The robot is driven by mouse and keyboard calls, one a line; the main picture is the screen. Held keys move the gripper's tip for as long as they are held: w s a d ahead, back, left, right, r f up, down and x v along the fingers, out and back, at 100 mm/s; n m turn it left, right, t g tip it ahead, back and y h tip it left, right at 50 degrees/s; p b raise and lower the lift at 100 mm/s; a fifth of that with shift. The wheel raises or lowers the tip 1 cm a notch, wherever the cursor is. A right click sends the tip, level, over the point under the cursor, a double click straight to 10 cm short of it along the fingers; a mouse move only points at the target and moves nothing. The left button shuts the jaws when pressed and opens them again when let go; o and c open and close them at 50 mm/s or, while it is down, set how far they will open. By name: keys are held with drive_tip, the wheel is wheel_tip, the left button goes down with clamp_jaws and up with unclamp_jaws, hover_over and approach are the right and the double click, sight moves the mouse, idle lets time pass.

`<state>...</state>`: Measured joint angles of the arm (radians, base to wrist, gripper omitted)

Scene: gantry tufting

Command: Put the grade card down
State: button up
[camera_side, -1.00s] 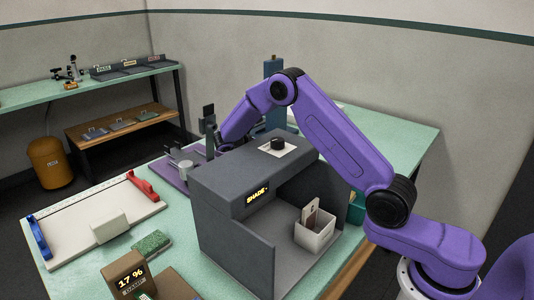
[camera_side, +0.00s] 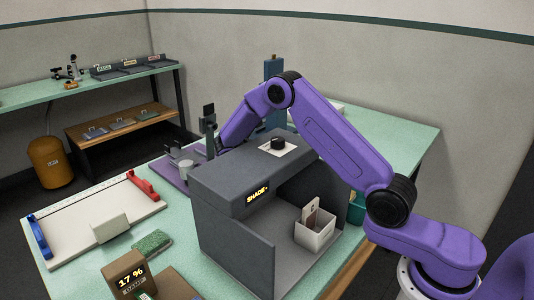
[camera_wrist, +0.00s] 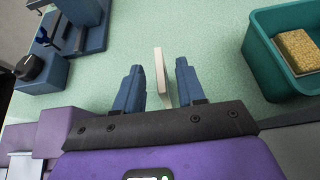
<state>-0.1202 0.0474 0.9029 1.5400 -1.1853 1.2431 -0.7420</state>
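A thin pale card, seen nearly edge-on in the wrist view (camera_wrist: 160,76), lies between the two blue fingers of my gripper (camera_wrist: 158,82). I take it to be the grade card; its face does not show. The fingers are apart, with a gap visible on each side of the card, and neither finger visibly touches it. Green tabletop (camera_wrist: 200,30) shows beyond the card. Whether the card touches the table cannot be told. In the side view the fingertips and this card are hidden behind the grey shade booth (camera_side: 235,175).
A teal bin (camera_wrist: 262,60) with a yellowish block stands right of my gripper in the wrist view. A dark knobbed blue device (camera_wrist: 40,72) is at left. Table between bin and device is clear.

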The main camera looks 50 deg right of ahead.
drive_tip(key=v, duration=1.2)
drive_tip(key=shift+d, duration=0.1)
drive_tip(key=d+r+y, duration=0.5)
drive_tip(key=d+y, duration=0.1)
drive_tip(key=y, duration=0.2)
drive_tip(key=x, duration=1.2)
drive_tip(key=shift+w+d+f, duration=0.1)
drive_tip(key=shift+w+d, duration=0.1)
drive_tip(key=shift+d, duration=0.05)
drive_tip(key=shift+s+x, duration=0.2)
drive_tip(key=shift+x, duration=2.35)
clamp_jaws()
